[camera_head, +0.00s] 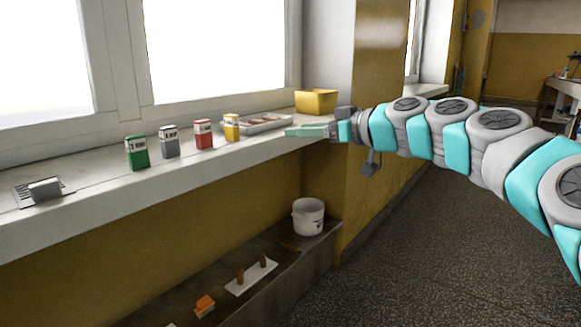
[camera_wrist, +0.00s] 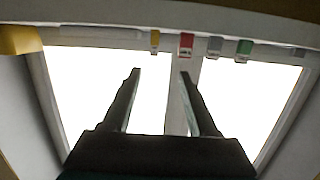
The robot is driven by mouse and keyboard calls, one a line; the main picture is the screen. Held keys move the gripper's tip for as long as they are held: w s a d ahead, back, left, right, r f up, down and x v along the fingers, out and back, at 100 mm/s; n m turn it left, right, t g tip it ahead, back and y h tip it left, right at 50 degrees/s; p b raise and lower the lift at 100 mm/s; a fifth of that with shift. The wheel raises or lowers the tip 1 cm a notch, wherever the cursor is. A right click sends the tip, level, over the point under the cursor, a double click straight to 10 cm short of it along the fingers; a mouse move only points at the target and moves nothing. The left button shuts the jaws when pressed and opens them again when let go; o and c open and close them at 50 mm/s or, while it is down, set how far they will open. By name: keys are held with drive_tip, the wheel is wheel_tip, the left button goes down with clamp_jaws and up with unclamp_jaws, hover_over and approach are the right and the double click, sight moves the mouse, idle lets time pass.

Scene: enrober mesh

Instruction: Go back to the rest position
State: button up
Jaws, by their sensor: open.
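My gripper (camera_head: 290,131) is at the end of my arm, which reaches in from the right in the head view. It points left, close to the front edge of the window sill (camera_head: 78,212). In the wrist view my gripper (camera_wrist: 158,73) shows two dark fingers spread apart with nothing between them. The wrist view appears upside down, with the sill along the top and the bright window behind the fingers.
On the sill stand green (camera_head: 137,153), grey (camera_head: 169,141), red (camera_head: 204,133) and yellow (camera_head: 231,127) containers, a tray (camera_head: 262,122), a yellow box (camera_head: 316,101) and a metal mesh piece (camera_head: 43,191). A white bucket (camera_head: 308,217) stands on the lower shelf. The floor (camera_head: 430,230) is clear.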

drive_tip(key=s+a+f+m+g+h+p, duration=0.1)
drive_tip(key=s+a+f+g+h, duration=0.2)
drive_tip(key=s+f, duration=0.6)
drive_tip(key=s+a+f+m+g+h, duration=0.1)
drive_tip(key=s+a+f+g+h, duration=0.15)
drive_tip(key=s+f, duration=0.6)
drive_tip(key=s+d+f+m+g+h, duration=0.2)
drive_tip(key=s+d+f, duration=0.6)
drive_tip(key=s, duration=0.4)
drive_tip(key=s+d+f+m+g+h, duration=0.3)
drive_tip(key=s+d+f+m+h, duration=0.2)
drive_tip(key=s, duration=0.8)
drive_tip(key=d+f+m+p, duration=0.1)
drive_tip(key=d+f, duration=0.2)
drive_tip(key=shift+d+g, duration=0.15)
drive_tip(key=shift+g, duration=0.2)
